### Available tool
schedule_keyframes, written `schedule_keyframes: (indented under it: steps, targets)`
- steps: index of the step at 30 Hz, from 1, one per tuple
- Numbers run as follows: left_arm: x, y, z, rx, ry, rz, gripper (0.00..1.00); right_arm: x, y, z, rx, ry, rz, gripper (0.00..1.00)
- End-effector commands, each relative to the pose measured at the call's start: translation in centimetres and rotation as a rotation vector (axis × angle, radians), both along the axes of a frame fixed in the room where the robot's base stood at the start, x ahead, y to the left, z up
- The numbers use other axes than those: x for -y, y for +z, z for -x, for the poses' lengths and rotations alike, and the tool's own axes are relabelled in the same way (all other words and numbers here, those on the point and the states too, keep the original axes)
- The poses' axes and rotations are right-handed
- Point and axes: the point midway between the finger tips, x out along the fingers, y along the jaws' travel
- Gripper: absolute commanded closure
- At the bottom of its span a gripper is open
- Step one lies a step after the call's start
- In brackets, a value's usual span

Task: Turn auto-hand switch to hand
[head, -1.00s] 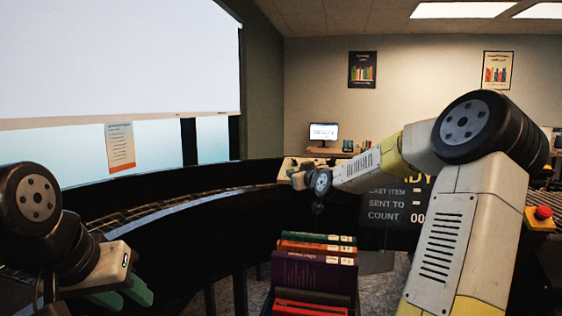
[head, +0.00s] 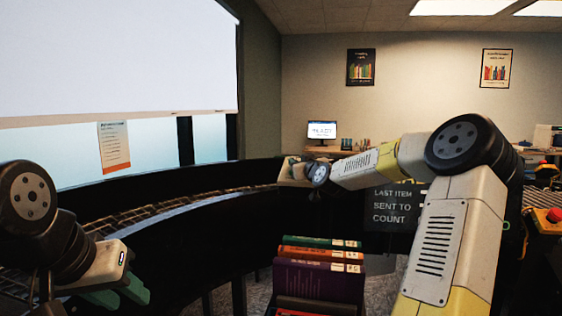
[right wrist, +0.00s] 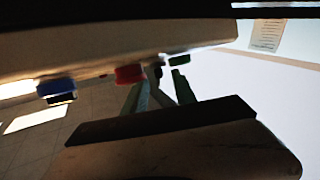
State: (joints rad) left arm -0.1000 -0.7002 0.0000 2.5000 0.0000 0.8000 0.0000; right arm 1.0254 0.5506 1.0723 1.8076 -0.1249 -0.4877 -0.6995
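In the right wrist view, a pale panel (right wrist: 90,50) crosses the top, carrying a blue button (right wrist: 56,88), a red button (right wrist: 130,74) and a green button (right wrist: 180,60). A small dark knob (right wrist: 158,71), perhaps the auto-hand switch, sits between red and green; its setting is unreadable. My right gripper (right wrist: 160,85) has its two greenish fingers apart, tips close to this knob; I cannot tell whether they touch it. In the head view, the right gripper is hidden behind its own wrist. My left gripper (head: 117,294) is open and empty at lower left.
A curved roller conveyor (head: 150,210) with dark side walls runs behind the arms. A bin of books (head: 315,280) stands front centre. A dark display (head: 392,205) is behind my right arm. A red stop button (head: 555,214) is at the right edge.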

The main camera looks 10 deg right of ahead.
Motion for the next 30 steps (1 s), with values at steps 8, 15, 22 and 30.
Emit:
schedule_keyframes:
  steps: [8, 15, 22, 30]
  targets:
    - [0.0, 0.0, 0.0, 0.000, 0.000, 0.000, 0.64, -0.2, 0.0, -3.4, 0.001, 0.001, -0.001, 0.67]
    - [0.0, 0.0, 0.0, 0.000, 0.000, 0.000, 0.64, -0.2, 0.0, -3.7, -0.001, 0.001, 0.001, 0.67]
    - [0.0, 0.0, 0.0, 0.000, 0.000, 0.000, 0.64, -0.2, 0.0, -3.7, -0.001, 0.000, 0.001, 0.97]
    - [0.0, 0.0, 0.0, 0.000, 0.000, 0.000, 0.64, -0.2, -0.1, -3.7, -0.001, -0.001, 0.000, 1.00]
